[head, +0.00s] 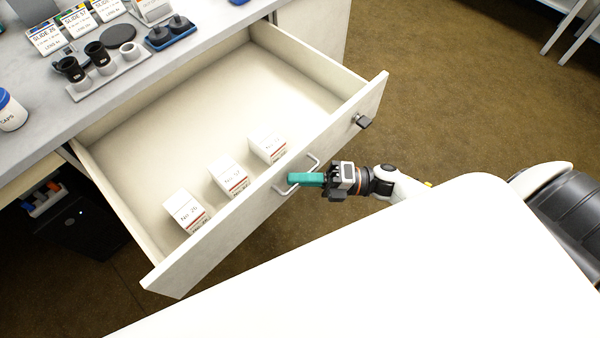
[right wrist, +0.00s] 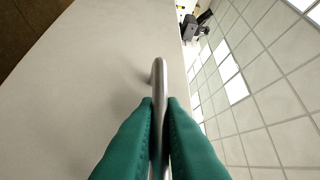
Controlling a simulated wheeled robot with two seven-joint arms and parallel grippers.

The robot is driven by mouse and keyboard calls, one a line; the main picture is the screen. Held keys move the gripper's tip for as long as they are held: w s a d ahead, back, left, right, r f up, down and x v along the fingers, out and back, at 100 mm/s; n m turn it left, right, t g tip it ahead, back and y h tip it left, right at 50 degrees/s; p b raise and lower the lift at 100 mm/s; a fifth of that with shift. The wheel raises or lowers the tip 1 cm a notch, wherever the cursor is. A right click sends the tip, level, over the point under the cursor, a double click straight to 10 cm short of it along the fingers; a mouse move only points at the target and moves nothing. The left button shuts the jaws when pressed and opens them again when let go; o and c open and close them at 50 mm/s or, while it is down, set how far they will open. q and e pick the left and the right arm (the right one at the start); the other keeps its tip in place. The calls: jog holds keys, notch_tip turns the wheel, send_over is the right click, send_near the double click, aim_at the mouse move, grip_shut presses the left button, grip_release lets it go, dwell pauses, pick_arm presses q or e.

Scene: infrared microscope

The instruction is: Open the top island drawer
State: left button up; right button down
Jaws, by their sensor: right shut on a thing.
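The top island drawer (head: 160,140) is pulled well out from under the grey countertop in the head view, with its inside showing. Its white front panel (head: 345,125) has a metal bar handle (head: 313,161) near the middle. My right gripper (head: 306,180), with teal fingers, is shut on that handle from outside the drawer. In the right wrist view, the teal fingers (right wrist: 160,130) close on both sides of the handle (right wrist: 160,80), and the pale front panel fills the left. My left gripper is not in view.
Several white labelled boxes (head: 226,174) stand inside the drawer along its front. The countertop (head: 30,110) holds slide boxes, eyepieces on a tray (head: 107,78) and a capped jar (head: 10,112). Brown floor (head: 470,100) is free at right.

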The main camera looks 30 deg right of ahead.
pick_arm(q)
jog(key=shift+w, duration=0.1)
pick_arm(e)
jog(key=c, duration=1.8)
grip_release()
jog(key=shift+d, duration=0.1)
